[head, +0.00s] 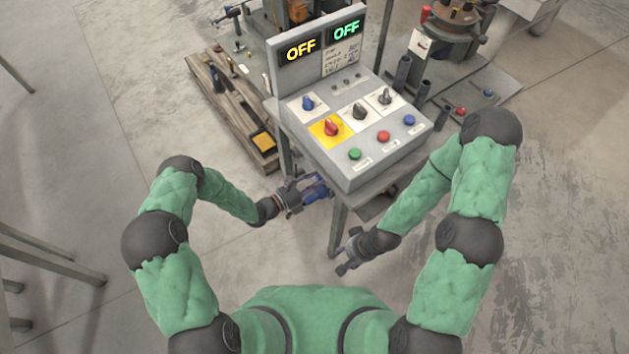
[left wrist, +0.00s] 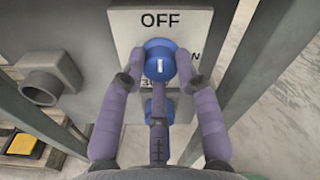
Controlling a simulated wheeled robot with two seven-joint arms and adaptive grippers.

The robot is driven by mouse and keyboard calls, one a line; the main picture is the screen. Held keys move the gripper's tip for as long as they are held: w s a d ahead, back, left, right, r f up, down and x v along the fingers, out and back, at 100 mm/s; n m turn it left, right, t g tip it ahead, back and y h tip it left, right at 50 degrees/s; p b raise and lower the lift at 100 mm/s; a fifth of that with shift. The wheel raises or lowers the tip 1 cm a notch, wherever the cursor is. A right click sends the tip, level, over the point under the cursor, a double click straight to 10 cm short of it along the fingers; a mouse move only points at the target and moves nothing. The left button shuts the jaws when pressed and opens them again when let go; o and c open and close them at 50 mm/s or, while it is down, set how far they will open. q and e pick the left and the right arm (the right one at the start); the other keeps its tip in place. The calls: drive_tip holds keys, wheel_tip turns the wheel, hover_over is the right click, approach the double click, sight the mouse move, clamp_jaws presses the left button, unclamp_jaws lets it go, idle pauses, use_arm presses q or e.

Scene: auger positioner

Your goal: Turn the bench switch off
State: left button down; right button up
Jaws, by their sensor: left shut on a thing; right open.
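In the left wrist view a blue switch knob (left wrist: 160,60) with a white mark sits on a pale plate (left wrist: 127,25) on the bench's grey side. The plate reads OFF above the knob; a partly covered N shows at its right. The white mark looks upright, towards OFF. My left gripper (left wrist: 165,78) is shut on the knob, with a finger on either side. In the head view my left gripper (head: 316,190) is below the console's front left edge, and the knob is hard to make out. My right gripper (head: 345,264) is open and empty, lower, by the bench leg.
The sloped console (head: 372,165) carries several knobs and buttons, including a red knob (head: 331,127) on yellow. Its displays (head: 301,49) read OFF in yellow and green. A wooden pallet (head: 240,115) lies left of the bench. A grey tube (left wrist: 42,88) juts out left of the plate.

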use_arm(q)
drive_tip(key=c, duration=0.9)
unclamp_jaws()
drive_tip(key=v, duration=1.2)
